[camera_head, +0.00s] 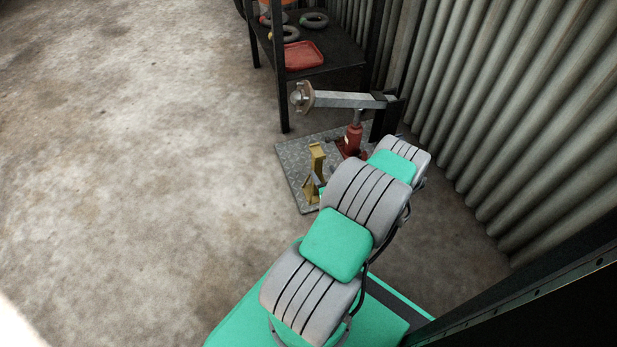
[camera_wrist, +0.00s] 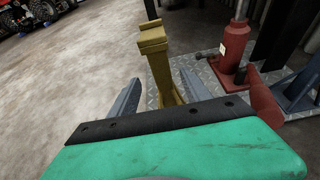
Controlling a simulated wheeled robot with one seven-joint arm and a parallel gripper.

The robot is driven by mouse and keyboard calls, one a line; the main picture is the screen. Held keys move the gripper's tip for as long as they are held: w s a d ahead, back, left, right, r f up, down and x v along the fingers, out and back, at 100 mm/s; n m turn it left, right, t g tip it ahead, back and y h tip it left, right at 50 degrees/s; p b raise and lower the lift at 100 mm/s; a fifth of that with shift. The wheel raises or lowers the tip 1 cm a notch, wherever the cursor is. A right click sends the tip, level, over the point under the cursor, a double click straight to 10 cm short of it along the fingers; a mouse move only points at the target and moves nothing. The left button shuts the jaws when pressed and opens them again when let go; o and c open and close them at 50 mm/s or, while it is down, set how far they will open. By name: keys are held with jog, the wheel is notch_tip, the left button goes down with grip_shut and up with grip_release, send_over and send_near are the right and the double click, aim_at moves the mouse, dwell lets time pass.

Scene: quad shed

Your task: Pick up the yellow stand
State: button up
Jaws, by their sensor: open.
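The yellow stand (camera_head: 316,160) is upright on a grey metal tread plate (camera_head: 290,160) on the floor. My arm covers part of the plate and comes close to the stand in the head view. In the wrist view the stand (camera_wrist: 160,62) rises ahead of my gripper (camera_wrist: 160,88). Its two grey fingers are spread wide, one to the left and one to the right of the stand's lower part. No finger visibly touches it. The green gripper body hides the near floor; I cannot tell how far the stand lies between the fingers.
A red jack (camera_head: 353,140) stands on the plate just right of the stand, with a grey beam (camera_head: 345,100) above it. A dark shelf (camera_head: 335,62) holding a red tray (camera_head: 303,55) stands behind. A corrugated wall (camera_head: 490,110) closes the right. Floor at left is clear.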

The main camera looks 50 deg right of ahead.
aim_at(319, 164)
jog(key=b+x, duration=0.3)
jog(key=x, duration=0.4)
jog(key=shift+w+d+b, duration=0.3)
jog(key=shift+w, duration=0.05)
jog(key=shift+r, duration=0.1)
jog(key=shift+c, duration=0.2)
grip_shut()
jog(key=shift+s, duration=0.1)
dwell(0.5)
jog(key=shift+d+r, duration=0.1)
jog(key=shift+r, duration=0.1)
